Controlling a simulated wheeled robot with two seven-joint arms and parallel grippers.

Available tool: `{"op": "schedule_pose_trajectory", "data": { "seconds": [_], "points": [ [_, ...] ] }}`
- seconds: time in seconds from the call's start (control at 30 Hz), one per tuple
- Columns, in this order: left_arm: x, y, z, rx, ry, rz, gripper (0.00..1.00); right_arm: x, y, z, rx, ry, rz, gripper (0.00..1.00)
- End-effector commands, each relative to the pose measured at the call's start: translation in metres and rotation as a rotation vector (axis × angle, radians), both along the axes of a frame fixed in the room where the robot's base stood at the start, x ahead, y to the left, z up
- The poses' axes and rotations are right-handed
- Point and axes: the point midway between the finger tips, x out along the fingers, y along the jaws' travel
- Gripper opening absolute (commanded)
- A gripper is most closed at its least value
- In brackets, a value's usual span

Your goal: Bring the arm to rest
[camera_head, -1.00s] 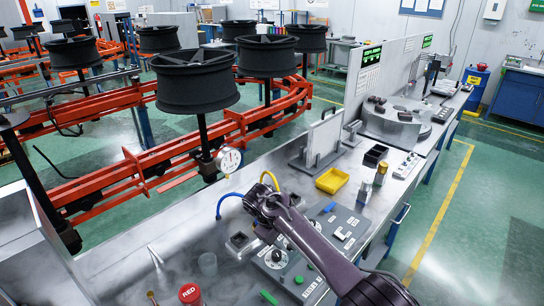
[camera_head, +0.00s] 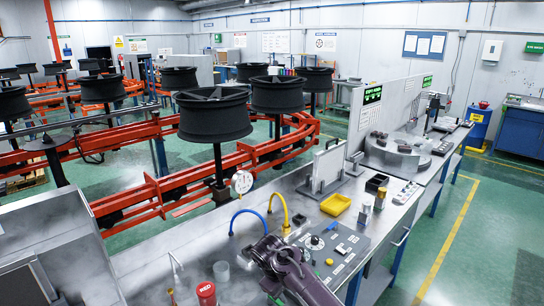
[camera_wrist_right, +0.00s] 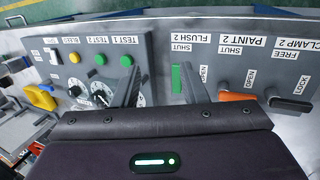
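My right arm (camera_head: 292,272) reaches in from the bottom of the head view, over the workbench's near part. My right gripper is low there and mostly hidden by the arm. In the right wrist view its two fingers are spread apart (camera_wrist_right: 161,74), with nothing held. They point over a grey control panel (camera_wrist_right: 215,60), where a green lever (camera_wrist_right: 176,78) labelled FLUSH 2 shows between them in the picture. I cannot tell whether they touch it. An orange lever (camera_wrist_right: 237,97) lies to the right. My left gripper is not in view.
Green floor is open at right.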

Motion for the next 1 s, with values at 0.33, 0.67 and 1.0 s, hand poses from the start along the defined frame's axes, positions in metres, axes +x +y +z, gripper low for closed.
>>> {"op": "schedule_pose_trajectory", "data": {
  "seconds": [0.33,0.67,1.0],
  "points": [
    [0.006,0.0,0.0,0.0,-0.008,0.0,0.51,-0.047,0.012,-0.034,0.145,0.009,-0.046,0.39],
    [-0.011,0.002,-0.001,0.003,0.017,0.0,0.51,-0.145,-0.022,-0.056,0.356,-0.015,-0.226,0.39],
    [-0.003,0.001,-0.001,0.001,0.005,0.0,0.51,-0.256,-0.098,-0.021,0.447,-0.097,-0.439,0.39]
  ]
}}
